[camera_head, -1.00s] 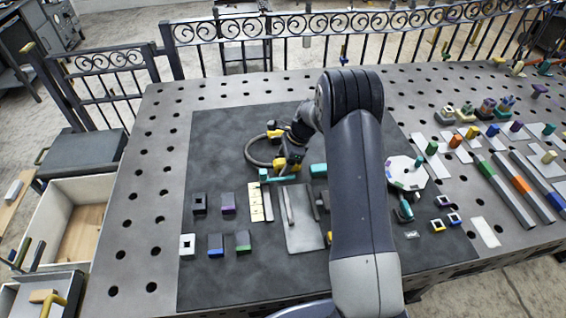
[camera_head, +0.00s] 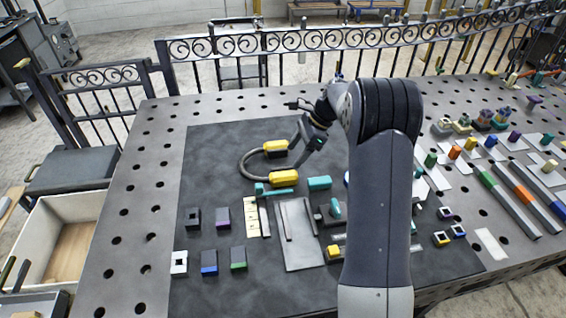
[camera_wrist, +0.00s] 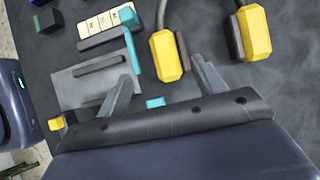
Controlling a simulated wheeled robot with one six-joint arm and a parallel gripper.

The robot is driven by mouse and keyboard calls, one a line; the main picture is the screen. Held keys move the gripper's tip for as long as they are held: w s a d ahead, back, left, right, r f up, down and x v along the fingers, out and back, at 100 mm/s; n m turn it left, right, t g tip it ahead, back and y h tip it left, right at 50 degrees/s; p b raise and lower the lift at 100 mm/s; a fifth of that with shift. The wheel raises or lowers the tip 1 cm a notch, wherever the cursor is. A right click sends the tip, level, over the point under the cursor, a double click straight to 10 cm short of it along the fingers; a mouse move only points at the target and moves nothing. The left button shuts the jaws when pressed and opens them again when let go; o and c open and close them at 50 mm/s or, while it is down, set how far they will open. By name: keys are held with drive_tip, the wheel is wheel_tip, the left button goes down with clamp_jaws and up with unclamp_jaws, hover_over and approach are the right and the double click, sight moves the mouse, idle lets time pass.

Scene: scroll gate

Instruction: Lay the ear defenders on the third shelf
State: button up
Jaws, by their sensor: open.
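The ear defenders (camera_head: 247,161) lie on the dark mat, with two yellow cups and a dark curved headband. Their headband bows toward the left in the head view. In the wrist view the ear defenders (camera_wrist: 165,57) show beyond my fingers, with one yellow cup near the gap and the other to the right. My gripper (camera_head: 304,143) is just right of them in the head view, apart from them as far as I can tell. In the wrist view my gripper (camera_wrist: 162,70) has its fingers spread, with nothing held. I cannot tell which shelf is the third.
A teal-handled tool (camera_head: 272,190), a teal block (camera_head: 319,183) and a grey plate (camera_head: 300,250) lie close in front of the ear defenders. Several small blocks stand at front left. An iron fence (camera_head: 290,42) runs behind the table; a shelved cart (camera_head: 238,72) stands beyond it.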

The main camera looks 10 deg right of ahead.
sight(280, 174)
drive_tip(key=f+y, duration=0.1)
drive_tip(key=a+f+y, duration=0.1)
drive_tip(key=f, duration=0.1)
drive_tip(key=f+y, duration=0.1)
drive_tip(key=f, duration=0.1)
drive_tip(key=shift+w+a+f, duration=0.1)
drive_tip(key=shift+a+f, duration=0.15)
drive_tip(key=shift+a, duration=0.15)
drive_tip(key=shift+p+x, duration=0.6)
drive_tip(key=shift+x, duration=2.3)
drive_tip(key=shift+w+d+f, duration=0.1)
drive_tip(key=shift+d+f, duration=0.05)
drive_tip(key=shift+d, duration=0.05)
drive_tip(key=shift+c, duration=0.5)
drive_tip(key=c, duration=1.2)
